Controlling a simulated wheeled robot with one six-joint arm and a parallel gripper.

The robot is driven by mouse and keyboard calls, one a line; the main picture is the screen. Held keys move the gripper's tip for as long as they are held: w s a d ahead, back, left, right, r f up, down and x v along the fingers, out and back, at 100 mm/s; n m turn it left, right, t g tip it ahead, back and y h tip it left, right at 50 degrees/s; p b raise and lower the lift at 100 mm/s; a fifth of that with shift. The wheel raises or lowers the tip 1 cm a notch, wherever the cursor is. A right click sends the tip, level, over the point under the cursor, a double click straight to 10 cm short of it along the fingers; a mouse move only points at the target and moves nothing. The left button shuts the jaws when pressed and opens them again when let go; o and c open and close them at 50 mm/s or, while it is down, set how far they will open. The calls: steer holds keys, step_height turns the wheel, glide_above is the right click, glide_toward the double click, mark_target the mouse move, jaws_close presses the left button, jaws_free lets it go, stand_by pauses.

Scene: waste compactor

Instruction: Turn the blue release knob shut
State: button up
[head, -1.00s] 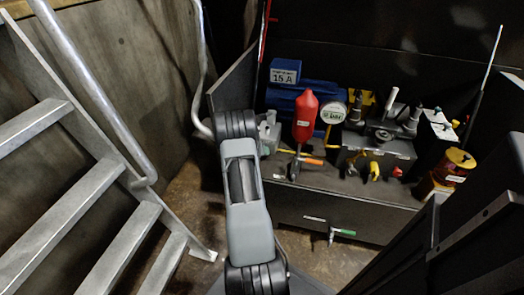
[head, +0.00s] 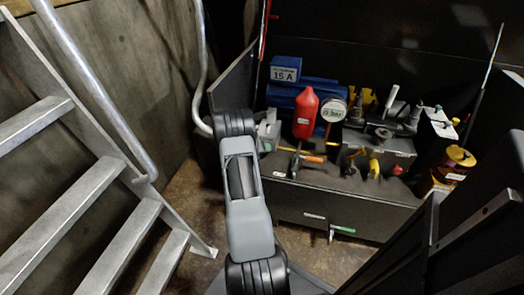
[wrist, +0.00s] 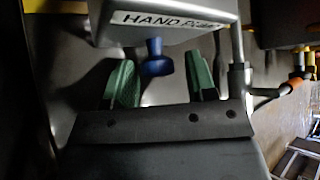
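The blue release knob (wrist: 155,58) shows in the wrist view below a light grey block (wrist: 170,22) labelled "HAND" and a blurred second word. My gripper (wrist: 162,80) is open, with one green fingertip to the left of the knob and the other to the right. The knob sits between them, nearer the left finger, with visible gaps on both sides. I cannot tell whether the fingertips reach the knob's full depth. In the head view, I cannot make out the knob or my fingertips; my arm hides part of the bench.
In the head view, a red bottle-shaped vessel (head: 306,113), a gauge (head: 333,110) and a grey block (head: 385,147) with yellow and red fittings crowd the bench. A green-handled valve (head: 342,229) is on its front. A metal stair (head: 95,190) stands left.

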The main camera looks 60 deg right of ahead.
steer(key=shift+w+a+f, duration=0.1)
steer(key=shift+f, duration=0.05)
stand_by(0.3)
